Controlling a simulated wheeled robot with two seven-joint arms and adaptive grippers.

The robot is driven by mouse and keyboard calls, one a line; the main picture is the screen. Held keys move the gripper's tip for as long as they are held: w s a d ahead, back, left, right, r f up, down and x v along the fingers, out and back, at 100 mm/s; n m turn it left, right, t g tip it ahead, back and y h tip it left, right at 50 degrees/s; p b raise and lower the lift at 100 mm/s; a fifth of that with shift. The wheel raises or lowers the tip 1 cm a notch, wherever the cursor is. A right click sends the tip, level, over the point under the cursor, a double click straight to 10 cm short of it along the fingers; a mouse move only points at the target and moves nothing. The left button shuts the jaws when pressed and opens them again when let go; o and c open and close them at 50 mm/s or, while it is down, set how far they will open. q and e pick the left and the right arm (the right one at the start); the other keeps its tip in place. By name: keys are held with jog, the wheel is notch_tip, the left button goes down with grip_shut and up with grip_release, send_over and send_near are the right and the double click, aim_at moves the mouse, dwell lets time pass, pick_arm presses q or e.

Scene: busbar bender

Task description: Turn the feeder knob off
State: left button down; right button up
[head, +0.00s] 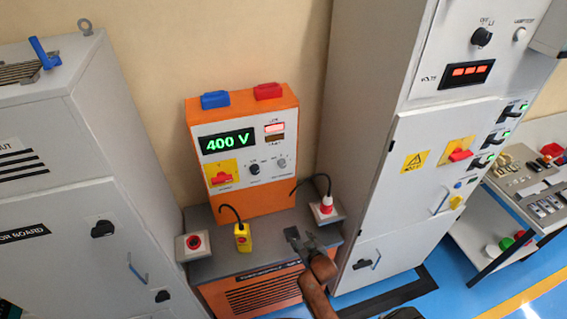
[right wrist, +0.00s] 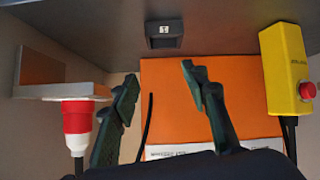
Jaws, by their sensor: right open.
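No knob carries a label I can read as feeder. A black knob (head: 103,229) is on the left grey cabinet, beside a partly cut-off label ending in "OR BOARD". A red rotary handle on a yellow plate (head: 221,179) is on the orange supply unit (head: 243,143), with a small black knob (head: 254,169) to its right. Another red handle on yellow (head: 460,155) and a black selector (head: 481,36) are on the right cabinet. My right gripper (head: 303,238) is open and empty over the unit's grey ledge; its fingers are apart in the right wrist view (right wrist: 160,72). My left gripper is out of view.
A yellow button box (head: 242,237) and a red-and-white plug (head: 326,204) are on either side of my right gripper, with black cables. A red button box (head: 194,244) is further left. A trolley (head: 488,228) with parts stands right.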

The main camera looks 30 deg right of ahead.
jog(key=w+d+r+t, duration=0.1)
jog(key=w+r+t, duration=0.2)
jog(key=w+r, duration=0.55)
jog(key=t+h+p, duration=0.2)
jog(key=t, duration=0.2)
send_near(283, 166)
jog(key=w, duration=0.1)
jog(key=p+x, duration=0.1)
jog(key=x, duration=0.6)
jog(key=shift+w+d+r, duration=0.15)
jog(key=shift+r, duration=0.05)
jog(key=shift+w+d, duration=0.15)
jog(key=shift+w, duration=0.35)
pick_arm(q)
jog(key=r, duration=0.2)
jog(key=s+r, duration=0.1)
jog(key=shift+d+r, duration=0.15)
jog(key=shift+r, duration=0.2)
pick_arm(e)
jog(key=shift+c, duration=0.7)
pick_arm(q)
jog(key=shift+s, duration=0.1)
pick_arm(e)
jog(key=shift+f, duration=0.1)
grip_shut()
